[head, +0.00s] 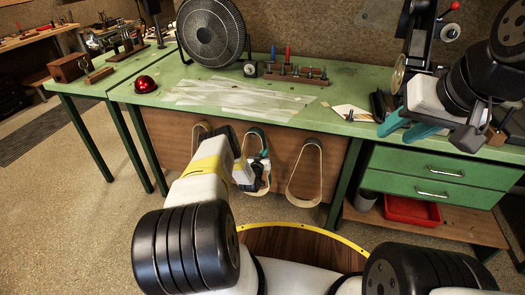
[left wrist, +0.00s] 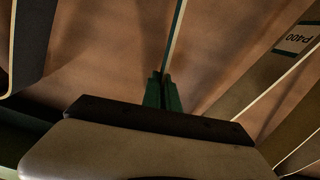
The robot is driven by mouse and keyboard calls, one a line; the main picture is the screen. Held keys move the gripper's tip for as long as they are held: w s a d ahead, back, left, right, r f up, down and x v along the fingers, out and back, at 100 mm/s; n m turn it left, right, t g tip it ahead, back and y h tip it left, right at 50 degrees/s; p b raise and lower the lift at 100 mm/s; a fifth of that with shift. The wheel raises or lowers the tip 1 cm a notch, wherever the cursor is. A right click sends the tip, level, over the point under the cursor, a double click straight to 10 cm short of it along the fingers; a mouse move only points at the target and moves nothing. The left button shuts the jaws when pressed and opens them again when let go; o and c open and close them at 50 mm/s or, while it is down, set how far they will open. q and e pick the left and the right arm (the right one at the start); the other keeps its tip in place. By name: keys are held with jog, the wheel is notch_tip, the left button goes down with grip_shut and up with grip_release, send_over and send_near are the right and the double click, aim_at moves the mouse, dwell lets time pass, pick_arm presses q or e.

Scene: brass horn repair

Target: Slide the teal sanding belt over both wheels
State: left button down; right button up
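Three sanding belts hang as long loops on the brown panel under the bench. My left gripper (head: 262,168) is at the middle loop (head: 254,133) and hides part of it. In the left wrist view its dark green fingertips (left wrist: 162,92) are close together on a thin teal strip with a pale edge, the teal belt (left wrist: 176,35) seen edge-on. The belt grinder (head: 417,48) stands at the bench's right end, with a pale wheel (head: 398,73) showing; my right arm hides much of it. My right gripper (head: 407,127) has its teal fingers spread apart, empty, near the bench's front edge.
A right-hand belt (head: 304,197) and a partly hidden left one (head: 198,129) hang beside the middle loop. On the green bench (head: 345,95) are a fan (head: 211,32), a red dome (head: 145,84) and a tool rack (head: 295,73). Green drawers (head: 420,180) are at right.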

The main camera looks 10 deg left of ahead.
pick_arm(q)
jog(key=shift+r, duration=0.2)
jog(key=s, duration=1)
jog(key=shift+a+r, duration=0.15)
jog(key=shift+r, duration=0.25)
dwell(0.4)
jog(key=shift+r, duration=0.1)
